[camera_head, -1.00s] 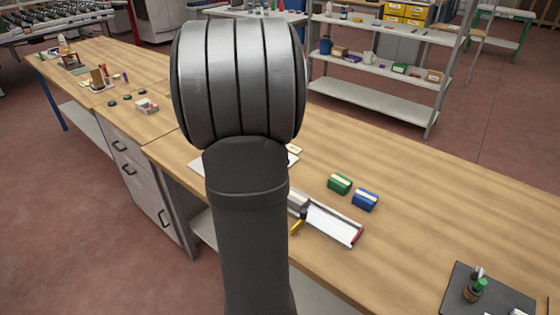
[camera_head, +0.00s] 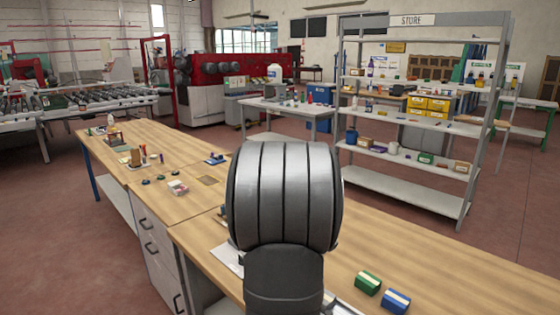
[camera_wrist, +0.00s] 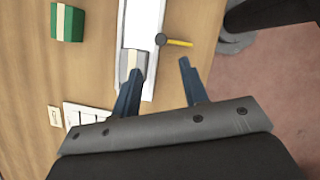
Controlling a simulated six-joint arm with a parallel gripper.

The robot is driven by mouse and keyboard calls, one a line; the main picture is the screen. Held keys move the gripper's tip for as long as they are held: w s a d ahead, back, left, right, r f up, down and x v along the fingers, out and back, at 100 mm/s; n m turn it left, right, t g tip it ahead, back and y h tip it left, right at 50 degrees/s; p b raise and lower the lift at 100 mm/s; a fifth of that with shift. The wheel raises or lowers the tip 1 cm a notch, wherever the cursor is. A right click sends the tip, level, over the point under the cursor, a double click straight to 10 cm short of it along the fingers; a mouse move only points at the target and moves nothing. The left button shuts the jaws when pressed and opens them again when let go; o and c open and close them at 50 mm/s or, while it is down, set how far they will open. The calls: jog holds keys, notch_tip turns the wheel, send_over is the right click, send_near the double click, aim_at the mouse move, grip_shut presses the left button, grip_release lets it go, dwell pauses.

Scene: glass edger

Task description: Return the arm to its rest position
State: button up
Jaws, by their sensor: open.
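My gripper (camera_wrist: 159,66) is open in the wrist view, its two blue-grey fingers apart above the front edge of the wooden bench (camera_head: 300,262). Nothing is clearly held between them. The left finger overlaps a grey block on a pale rail (camera_wrist: 143,22) in the picture; I cannot tell whether they touch. A tool with a dark round head and yellow handle (camera_wrist: 180,43) lies just beyond the fingertips. In the head view my arm fills the lower middle and my gripper is hidden.
A green block (camera_head: 368,283) and a blue block (camera_head: 396,300) sit on the bench, right of my arm. A white sheet (camera_head: 226,258) lies left of it. A grey shelf rack (camera_head: 405,190) stands behind. The bench right of the rack-side blocks is clear.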

jog(key=x, duration=1)
jog(key=shift+d+f, duration=0.1)
jog(key=shift+f, duration=0.3)
jog(key=shift+d, duration=0.1)
jog(key=shift+a+r, duration=0.3)
jog(key=shift+r, duration=0.15)
jog(key=v, duration=1.6)
jog(key=shift+r, duration=0.3)
